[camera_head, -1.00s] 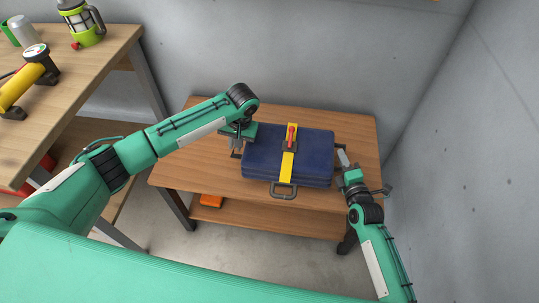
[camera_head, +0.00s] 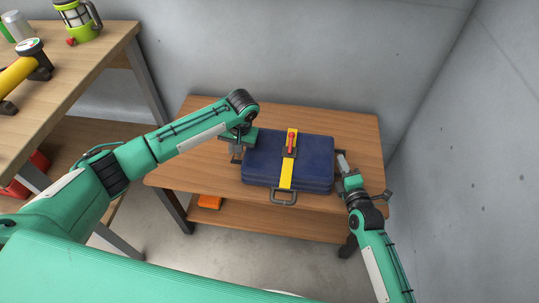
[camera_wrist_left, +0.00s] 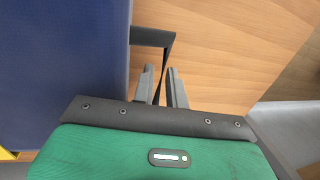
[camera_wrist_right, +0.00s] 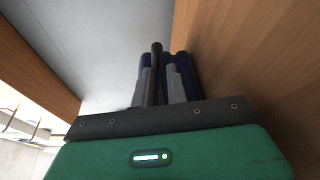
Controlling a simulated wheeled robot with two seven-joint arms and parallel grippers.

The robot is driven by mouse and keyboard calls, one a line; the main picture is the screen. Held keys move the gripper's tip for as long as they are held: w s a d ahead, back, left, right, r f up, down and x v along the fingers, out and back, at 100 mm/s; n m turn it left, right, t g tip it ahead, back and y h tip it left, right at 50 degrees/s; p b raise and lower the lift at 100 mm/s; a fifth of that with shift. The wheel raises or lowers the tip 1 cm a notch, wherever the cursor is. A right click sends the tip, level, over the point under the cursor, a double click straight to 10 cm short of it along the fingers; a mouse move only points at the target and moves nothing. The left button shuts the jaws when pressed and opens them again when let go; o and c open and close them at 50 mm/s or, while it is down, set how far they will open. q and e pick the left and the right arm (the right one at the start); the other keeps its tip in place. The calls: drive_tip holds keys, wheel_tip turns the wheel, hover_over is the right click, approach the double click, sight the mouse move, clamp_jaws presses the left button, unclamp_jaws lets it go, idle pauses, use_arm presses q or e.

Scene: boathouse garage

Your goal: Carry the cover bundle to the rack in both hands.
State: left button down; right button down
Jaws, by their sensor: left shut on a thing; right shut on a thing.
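The cover bundle (camera_head: 262,158) is a dark blue folded pack with a yellow strap (camera_head: 286,176), a red-handled buckle (camera_head: 291,142) and a grey front handle (camera_head: 284,201). It lies flat in outline over the low wooden table; I cannot tell whether it touches the top. My left gripper (camera_head: 238,152) is at its left side, shut on a dark side handle (camera_wrist_left: 152,37). My right gripper (camera_head: 342,163) is at its right side, shut on the other handle (camera_wrist_right: 156,58). In the right wrist view the bundle (camera_wrist_right: 184,70) shows edge-on behind the fingers.
The low wooden table (camera_head: 210,115) has a lower shelf holding an orange item (camera_head: 210,202). A taller workbench (camera_head: 85,75) at the left carries a lantern (camera_head: 78,20) and a yellow tool (camera_head: 15,75). A grey wall (camera_head: 460,160) runs close along the right.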

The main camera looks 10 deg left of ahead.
use_arm(q)
drive_tip(key=c, duration=1.4)
unclamp_jaws()
drive_tip(key=shift+s, duration=0.1)
use_arm(e)
drive_tip(key=c, duration=1.4)
unclamp_jaws()
drive_tip(key=shift+s, duration=0.15)
use_arm(q)
wheel_tip(320, 180, up, 12)
drive_tip(key=d, duration=0.2)
use_arm(e)
drive_tip(key=v, duration=1.2)
drive_tip(key=shift+d, duration=0.1)
use_arm(q)
drive_tip(key=shift+d+f, duration=0.1)
drive_tip(key=shift+f, duration=0.05)
